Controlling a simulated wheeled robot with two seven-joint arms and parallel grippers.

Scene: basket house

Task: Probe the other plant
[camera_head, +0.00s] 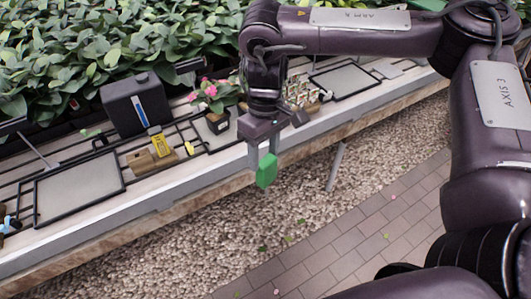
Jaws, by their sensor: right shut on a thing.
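My right gripper (263,159) hangs fingers-down past the front edge of the bench, over the gravel. It is shut on a small green object (266,172), whose lower end shows between the fingers; I cannot tell whether this is the probe. A pink-flowered plant in a dark pot (215,120) stands on the bench, left of and behind the gripper. A second group of small plants (301,92) stands right of the wrist, partly hidden by it. A yellow device (160,144) sits at a wooden block (150,162) left of the potted plant. My left gripper is out of view.
A dark box with a blue stripe (138,104) stands at the back of the bench. Flat framed panels lie to the left (79,186) and right (345,81). Dense foliage (100,45) fills the back. Gravel (200,245) and brick paving (350,230) lie in front.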

